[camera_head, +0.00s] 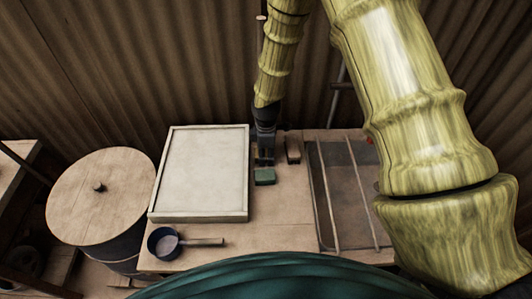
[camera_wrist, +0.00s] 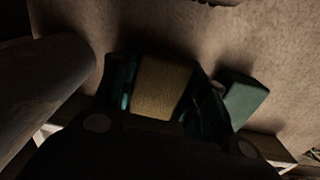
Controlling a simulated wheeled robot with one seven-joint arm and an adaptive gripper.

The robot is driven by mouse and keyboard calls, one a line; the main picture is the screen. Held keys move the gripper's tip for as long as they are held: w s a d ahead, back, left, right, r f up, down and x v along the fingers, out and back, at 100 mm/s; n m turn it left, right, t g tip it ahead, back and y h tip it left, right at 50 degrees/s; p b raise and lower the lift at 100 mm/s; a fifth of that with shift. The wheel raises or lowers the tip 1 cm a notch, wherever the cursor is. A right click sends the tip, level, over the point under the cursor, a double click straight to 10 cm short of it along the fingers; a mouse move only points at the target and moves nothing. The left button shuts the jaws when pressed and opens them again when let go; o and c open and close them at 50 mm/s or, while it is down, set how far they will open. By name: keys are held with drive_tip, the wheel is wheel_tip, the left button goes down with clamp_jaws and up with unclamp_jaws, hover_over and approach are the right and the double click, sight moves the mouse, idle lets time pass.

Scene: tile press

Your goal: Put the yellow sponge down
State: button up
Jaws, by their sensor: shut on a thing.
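The yellow sponge (camera_wrist: 163,88) shows in the wrist view as a tan-yellow block between the two dark fingers of my gripper (camera_wrist: 160,95). The gripper is shut on it. In the head view my gripper (camera_head: 264,158) points down over the wooden table (camera_head: 280,205), just right of the pale framed board. The sponge is mostly hidden there by the fingers. I cannot tell whether its underside touches the table. A green block (camera_head: 264,176) lies close in front of the gripper; in the wrist view this green block (camera_wrist: 243,100) is just right of the right finger.
The pale framed board (camera_head: 203,175) fills the table's left part. A dark pan (camera_head: 165,243) lies in front of it. A dark brown block (camera_head: 293,149) is right of the gripper. A railed bed (camera_head: 345,200) is farther right. A lidded barrel (camera_head: 95,205) stands left. Bare table lies in front.

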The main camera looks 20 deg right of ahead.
sight(266, 153)
drive_tip(key=shift+s+f, duration=0.3)
drive_tip(key=shift+f, duration=0.25)
drive_tip(key=o, duration=1)
drive_tip(key=shift+f+b, duration=0.1)
drive_tip(key=shift+b, duration=0.2)
drive_tip(key=shift+o, duration=0.7)
drive_tip(key=shift+w+f, duration=0.15)
drive_tip(key=shift+f, duration=0.05)
drive_tip(key=shift+r, duration=0.15)
drive_tip(key=shift+r, duration=0.15)
drive_tip(key=shift+w+r+p, duration=0.15)
drive_tip(key=shift+r+p, duration=0.2)
drive_tip(key=shift+r, duration=0.3)
wheel_tip(266, 153, up, 12)
drive_tip(key=b, duration=0.2)
drive_tip(key=shift+b, duration=0.35)
